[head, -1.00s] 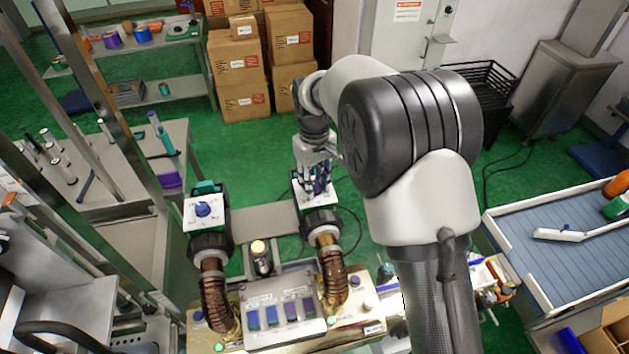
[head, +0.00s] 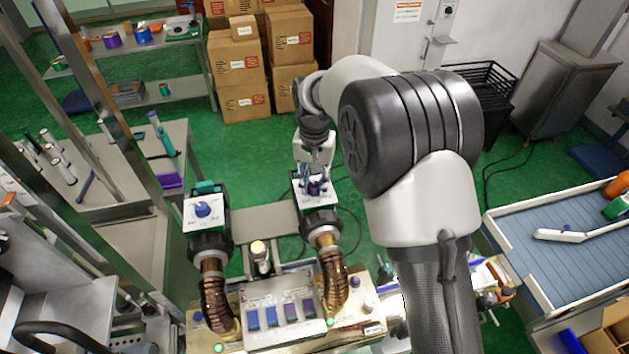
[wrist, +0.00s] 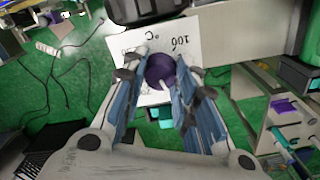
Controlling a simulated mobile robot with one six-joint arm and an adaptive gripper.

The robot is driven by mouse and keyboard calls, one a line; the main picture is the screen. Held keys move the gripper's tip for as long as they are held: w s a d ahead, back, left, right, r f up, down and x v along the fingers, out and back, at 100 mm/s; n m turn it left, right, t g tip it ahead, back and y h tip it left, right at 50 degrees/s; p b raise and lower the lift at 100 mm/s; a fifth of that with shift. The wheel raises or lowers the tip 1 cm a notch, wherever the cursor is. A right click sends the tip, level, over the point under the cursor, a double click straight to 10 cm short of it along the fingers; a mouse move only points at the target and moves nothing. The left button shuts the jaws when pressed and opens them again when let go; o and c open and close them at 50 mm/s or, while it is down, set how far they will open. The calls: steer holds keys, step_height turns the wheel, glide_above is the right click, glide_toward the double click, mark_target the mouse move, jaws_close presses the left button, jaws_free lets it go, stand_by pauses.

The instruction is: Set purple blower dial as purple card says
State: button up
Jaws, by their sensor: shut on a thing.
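The purple blower dial (head: 315,188) sits on a white plate on top of the right blower. My gripper (head: 314,176) is over it, with its fingers at the dial. In the wrist view the round purple dial (wrist: 161,72) lies between the two blue-padded fingers of my gripper (wrist: 160,78), which are shut on it. A pale pointer line shows on the dial's lower part. The white plate (wrist: 183,35) carries upside-down print with "°C"; the digits are hard to read. A purple square (head: 291,311), possibly the purple card, is on the sloped panel; its writing is too small to read.
A second blower with a blue dial (head: 203,209) stands to the left. The sloped panel (head: 275,336) and ribbed hoses (head: 333,280) are in front. A lamp-topped post (head: 259,248) stands between the blowers. Cardboard boxes (head: 240,65) are stacked behind.

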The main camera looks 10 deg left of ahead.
mark_target(315, 185)
steer(key=shift+m, duration=0.4)
steer(key=o, duration=1.1)
steer(key=shift+r, duration=0.1)
step_height(315, 185, up, 12)
steer(key=shift+f, duration=0.1)
stand_by(0.4)
steer(key=shift+d, duration=0.1)
